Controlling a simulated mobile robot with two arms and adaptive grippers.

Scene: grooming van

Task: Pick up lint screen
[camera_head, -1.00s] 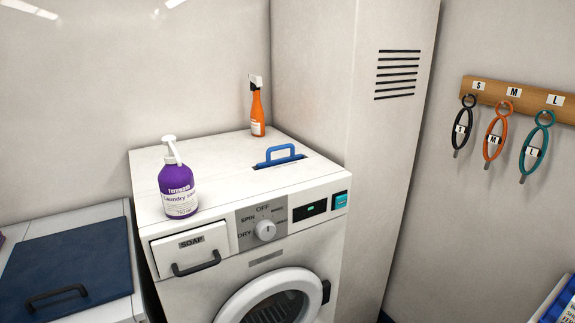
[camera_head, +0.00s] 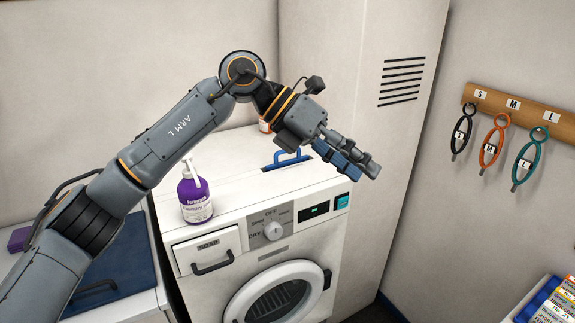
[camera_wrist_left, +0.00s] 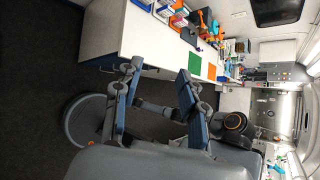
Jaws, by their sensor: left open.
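The lint screen (camera_head: 283,156) shows as a blue handle standing in a slot on top of the white washing machine (camera_head: 229,182), in the head view. My left arm comes in from the left and partly hides the handle's right side. My left gripper (camera_head: 350,163) is open and empty, above the machine's front right area, to the right of the handle and apart from it. In the left wrist view the two blue-padded fingers (camera_wrist_left: 152,100) stand apart with nothing between them. My right gripper is not in view.
A purple laundry bottle (camera_head: 195,196) stands on the machine's top left. An orange spray bottle (camera_head: 264,126) behind is mostly hidden by my arm. A tall cabinet (camera_head: 350,70) rises beside the machine. Collars (camera_head: 494,142) hang on the right wall.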

